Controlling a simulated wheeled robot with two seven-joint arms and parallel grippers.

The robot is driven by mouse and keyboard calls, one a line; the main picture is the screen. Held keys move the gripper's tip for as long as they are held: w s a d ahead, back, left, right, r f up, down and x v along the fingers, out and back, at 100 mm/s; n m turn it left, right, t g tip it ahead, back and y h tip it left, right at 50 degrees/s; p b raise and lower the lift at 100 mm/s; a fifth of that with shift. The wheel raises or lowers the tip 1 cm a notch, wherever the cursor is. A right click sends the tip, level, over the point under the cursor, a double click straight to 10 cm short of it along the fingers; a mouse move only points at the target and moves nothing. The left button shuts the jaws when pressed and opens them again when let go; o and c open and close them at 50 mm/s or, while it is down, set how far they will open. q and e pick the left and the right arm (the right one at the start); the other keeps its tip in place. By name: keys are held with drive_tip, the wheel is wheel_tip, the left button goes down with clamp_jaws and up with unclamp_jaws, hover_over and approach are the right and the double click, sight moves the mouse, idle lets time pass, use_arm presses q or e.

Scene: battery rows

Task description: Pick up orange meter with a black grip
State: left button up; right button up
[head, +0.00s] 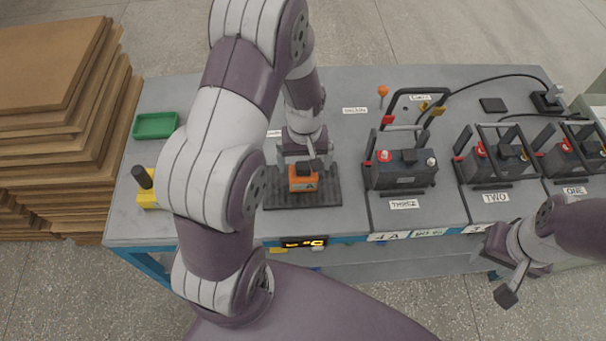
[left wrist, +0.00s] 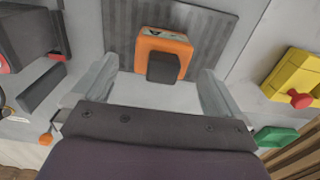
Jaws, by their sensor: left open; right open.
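The orange meter (head: 303,181) with a black grip (head: 305,168) on top stands on a dark ribbed mat (head: 325,192) near the table's front edge. My left gripper (head: 304,160) is right above it, pointing down and open. In the left wrist view the meter (left wrist: 164,45) and its black grip (left wrist: 163,68) lie between the two spread fingers (left wrist: 155,85), with gaps on both sides. The fingers do not appear to touch it. My right gripper (head: 500,272) is open and empty in front of the table at the right.
Several black batteries (head: 400,175) with raised handles stand right of the mat, by labels such as THREE and TWO. Stacked brown boards (head: 60,120) stand beside the table.

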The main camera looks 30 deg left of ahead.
sight(303, 174)
use_arm(q)
wheel_tip(303, 174, down, 6)
drive_tip(key=shift+s+a+r+p, duration=0.1)
drive_tip(key=shift+a+r+p, duration=0.1)
drive_tip(key=shift+p, duration=0.1)
drive_tip(key=shift+d+r, duration=0.1)
drive_tip(key=shift+d, duration=0.05)
drive_tip(key=shift+c, duration=0.7)
drive_tip(key=c, duration=1)
drive_tip(key=shift+o, duration=0.2)
